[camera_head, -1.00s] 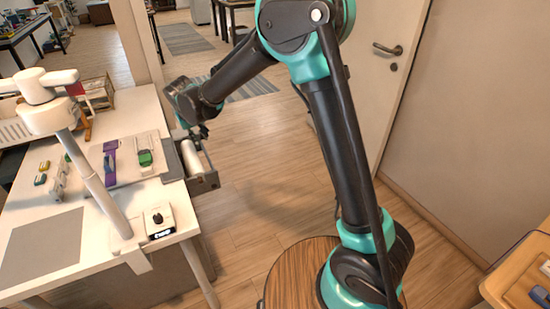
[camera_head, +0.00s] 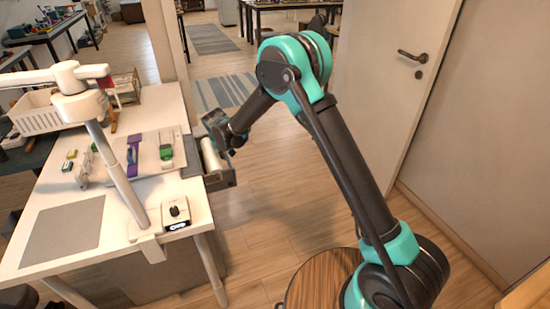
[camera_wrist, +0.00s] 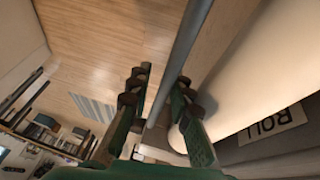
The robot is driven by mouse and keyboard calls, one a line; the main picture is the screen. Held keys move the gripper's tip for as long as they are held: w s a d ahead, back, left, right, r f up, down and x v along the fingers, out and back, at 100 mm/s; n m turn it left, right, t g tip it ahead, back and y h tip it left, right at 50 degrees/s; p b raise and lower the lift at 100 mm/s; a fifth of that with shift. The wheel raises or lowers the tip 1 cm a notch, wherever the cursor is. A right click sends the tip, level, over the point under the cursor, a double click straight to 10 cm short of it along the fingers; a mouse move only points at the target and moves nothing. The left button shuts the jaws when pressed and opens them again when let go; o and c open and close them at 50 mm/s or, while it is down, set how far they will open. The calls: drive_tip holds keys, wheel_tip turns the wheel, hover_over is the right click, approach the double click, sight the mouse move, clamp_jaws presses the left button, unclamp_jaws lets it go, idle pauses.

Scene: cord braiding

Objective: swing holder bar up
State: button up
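The holder bar (camera_wrist: 178,62) is a thin grey rod running lengthwise in the wrist view. It passes between the two fingers of my gripper (camera_wrist: 162,82), nearer the right finger. The fingers are apart; I cannot tell whether either touches the bar. A cream roll (camera_wrist: 245,65) lies just right of the bar. In the head view the white roll (camera_head: 210,156) sits in a dark grey open holder (camera_head: 222,180) at the table's right edge. My gripper (camera_head: 221,134) is just above the holder's far end there, its fingers too small to read. The bar is not clear in that view.
A "ROLL" label (camera_wrist: 272,125) is on the holder. The white table (camera_head: 125,215) carries a white lamp-like arm (camera_head: 120,170), a knob box (camera_head: 176,215), a grey mat (camera_head: 62,232) and small coloured items. Wooden floor right of the holder is open.

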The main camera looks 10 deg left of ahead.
drive_tip(key=w+d+f+m+g+y, duration=0.3)
drive_tip(key=f+g+y, duration=0.35)
drive_tip(key=y, duration=0.85)
drive_tip(key=w+d+r+m, duration=0.1)
drive_tip(key=d+r, duration=0.3)
drive_tip(key=d, duration=1.2)
drive_tip(key=shift+w+d+r+g, duration=0.15)
drive_tip(key=shift+d+g, duration=0.2)
drive_tip(key=shift+d, duration=0.05)
drive_tip(key=shift+o, duration=0.4)
